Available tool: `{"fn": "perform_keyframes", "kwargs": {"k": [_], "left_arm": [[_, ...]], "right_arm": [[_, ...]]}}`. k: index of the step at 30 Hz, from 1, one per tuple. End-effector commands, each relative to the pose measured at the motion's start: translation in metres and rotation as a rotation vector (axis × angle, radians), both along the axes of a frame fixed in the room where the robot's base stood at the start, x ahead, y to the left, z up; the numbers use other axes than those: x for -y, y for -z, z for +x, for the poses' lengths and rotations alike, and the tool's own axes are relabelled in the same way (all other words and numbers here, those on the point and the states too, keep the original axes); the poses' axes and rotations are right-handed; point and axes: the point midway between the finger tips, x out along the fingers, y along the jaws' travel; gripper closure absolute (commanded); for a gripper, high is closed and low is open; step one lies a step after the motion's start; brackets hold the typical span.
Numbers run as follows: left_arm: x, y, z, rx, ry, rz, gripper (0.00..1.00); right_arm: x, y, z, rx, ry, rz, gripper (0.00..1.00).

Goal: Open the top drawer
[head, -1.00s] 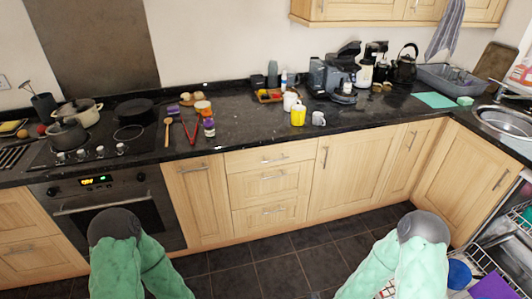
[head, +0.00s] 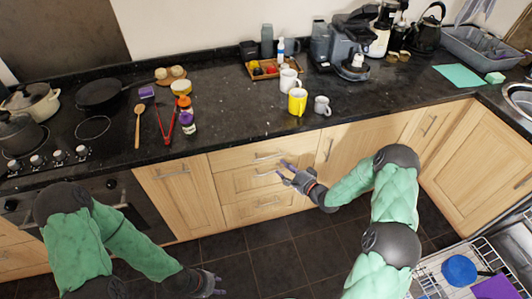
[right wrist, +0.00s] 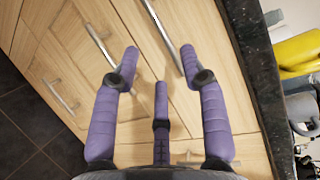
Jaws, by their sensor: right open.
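The top drawer (head: 236,159) is the uppermost of a stack of three light wood drawers under the dark counter, and it is shut. Its silver bar handle (head: 268,156) runs across its front; a bar handle (right wrist: 161,30) also shows in the right wrist view, between the fingers. My right gripper (head: 284,170) is open and empty, just in front of the drawer stack. In the right wrist view its purple fingers (right wrist: 158,66) are spread apart and point at the drawer fronts. My left gripper (head: 217,284) is low over the floor, away from the drawers; its fingers are small there.
The middle drawer (head: 234,183) and bottom drawer (head: 240,212) sit below, also shut. Mugs, including a yellow one (head: 297,101), stand near the counter edge above. An open dishwasher rack (head: 430,278) is at the lower right. The tiled floor is clear.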

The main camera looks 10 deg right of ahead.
Motion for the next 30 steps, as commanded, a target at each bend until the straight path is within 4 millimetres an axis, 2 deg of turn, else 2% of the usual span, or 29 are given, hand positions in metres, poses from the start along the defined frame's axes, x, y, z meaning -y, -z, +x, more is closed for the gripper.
{"fn": "perform_keyframes", "kwargs": {"k": [15, 21, 30], "left_arm": [[0.0, 0.021, 0.0, 0.0, 0.0, 0.0, 0.6], [0.0, 0.024, 0.0, 0.001, 0.0, 0.0, 0.6], [0.0, 0.024, 0.0, 0.001, 0.0, 0.0, 0.6]], "right_arm": [[-0.036, 0.017, 0.074, -0.001, -0.001, -0.002, 0.57], [-0.041, 0.019, 0.086, -0.001, -0.001, -0.003, 0.57], [-0.041, 0.018, 0.087, -0.001, 0.001, -0.002, 0.57]]}}
